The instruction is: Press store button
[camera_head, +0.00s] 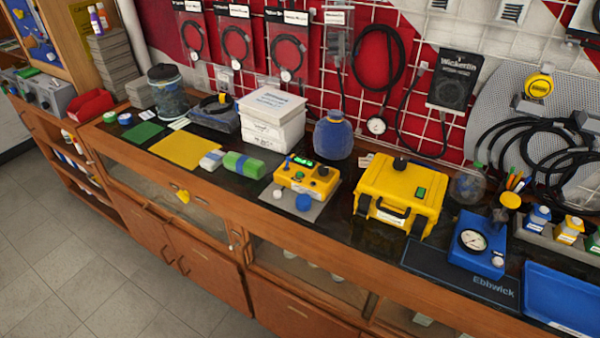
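A small yellow control box (296,179) with knobs, a green display and dark buttons sits on a grey plate (312,209) at the middle of the counter. A blue round cap (303,202) and a whitish round cap (277,193) are at its front. A blue gauge unit (475,246) with a white dial stands further right. No label reading "store" is legible, so I cannot tell which button is the store button. Neither of my grippers is in view.
The dark counter (345,228) has a wooden front edge. White boxes (271,116) and a blue round container (333,136) stand behind the control box. Green and white rolls (245,165) lie left of it. A blue tray (562,298) is at right. Hoses hang behind.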

